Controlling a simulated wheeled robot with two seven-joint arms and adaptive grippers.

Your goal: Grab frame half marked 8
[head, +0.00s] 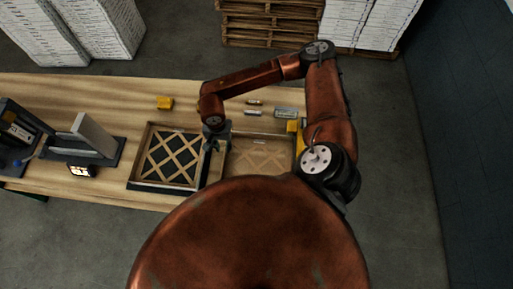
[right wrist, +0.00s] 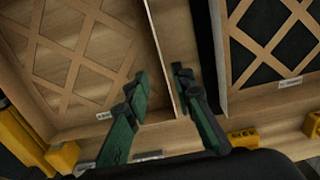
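Two wooden lattice frame halves lie side by side on the table. The left one (head: 165,157) has dark material under its lattice; the right one (head: 262,158) shows pale wood beneath. In the right wrist view the pale half (right wrist: 75,45) is at left and the dark-backed half (right wrist: 270,45) at right. Both carry small white labels too small to read, so I cannot tell which is marked 8. My right gripper (head: 213,147) is above the adjoining edges. Its green fingers (right wrist: 162,82) are open, with the pale half's side wall between them. My left gripper is out of view.
Yellow blocks (head: 164,103) (right wrist: 243,138) and small cylinders (head: 253,112) lie along the table's far side. A grey device with an upright plate (head: 94,135) and a small screen (head: 83,171) stand at left. A dark gap separates the halves.

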